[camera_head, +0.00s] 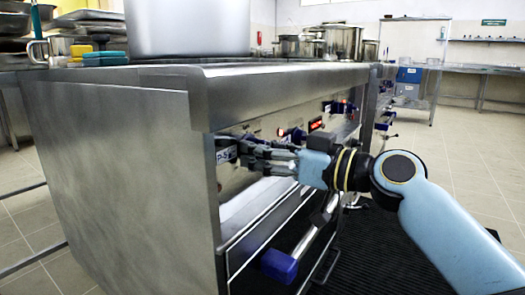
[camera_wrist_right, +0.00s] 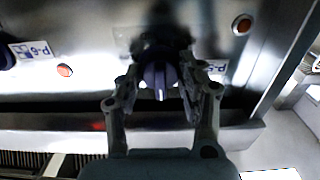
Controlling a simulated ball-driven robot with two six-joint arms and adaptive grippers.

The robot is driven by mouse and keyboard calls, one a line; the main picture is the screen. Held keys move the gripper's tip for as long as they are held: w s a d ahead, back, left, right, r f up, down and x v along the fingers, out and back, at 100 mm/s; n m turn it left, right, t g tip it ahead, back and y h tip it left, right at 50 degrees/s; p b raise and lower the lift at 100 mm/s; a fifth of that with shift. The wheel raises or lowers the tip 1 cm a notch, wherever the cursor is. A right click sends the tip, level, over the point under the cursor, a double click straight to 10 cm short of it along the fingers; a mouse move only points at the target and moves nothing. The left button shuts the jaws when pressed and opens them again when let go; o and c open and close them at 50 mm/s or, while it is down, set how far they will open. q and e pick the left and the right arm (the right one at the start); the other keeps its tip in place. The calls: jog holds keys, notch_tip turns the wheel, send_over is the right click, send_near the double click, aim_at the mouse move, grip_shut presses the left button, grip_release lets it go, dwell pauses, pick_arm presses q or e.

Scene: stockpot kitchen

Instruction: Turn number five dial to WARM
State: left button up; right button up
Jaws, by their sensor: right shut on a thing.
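My right gripper (camera_head: 240,150) reaches to the front panel of the steel range at its near end. A small label (camera_head: 226,156) that seems to read P-5 is beside the fingers. In the right wrist view the gripper (camera_wrist_right: 160,82) has its two fingers on either side of a dark dial (camera_wrist_right: 159,78) with a pale pointer mark, shut on it. The fingers cover much of the dial, and I cannot read its setting. My left gripper is not in view.
Another dial (camera_head: 292,134) and a lit red display (camera_head: 315,124) are farther along the panel. A large pot (camera_head: 187,28) stands on the range top. The tiled floor to the right is open.

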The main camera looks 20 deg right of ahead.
jog(key=shift+c, duration=1.4)
jog(key=m+p, duration=0.1)
jog(key=m, duration=0.2)
jog(key=shift+r+m, duration=0.1)
jog(key=shift+m, duration=0.3)
jog(key=shift+m+p, duration=0.4)
jog(key=shift+m, duration=0.1)
jog(key=shift+m+p, duration=0.35)
jog(key=shift+m, duration=0.55)
jog(key=shift+m+p, duration=0.5)
jog(key=shift+m, duration=0.6)
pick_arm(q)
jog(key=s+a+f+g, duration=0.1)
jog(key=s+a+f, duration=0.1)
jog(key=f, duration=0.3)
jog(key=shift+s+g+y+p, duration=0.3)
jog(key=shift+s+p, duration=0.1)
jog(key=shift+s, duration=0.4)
pick_arm(e)
jog(key=shift+m, duration=1)
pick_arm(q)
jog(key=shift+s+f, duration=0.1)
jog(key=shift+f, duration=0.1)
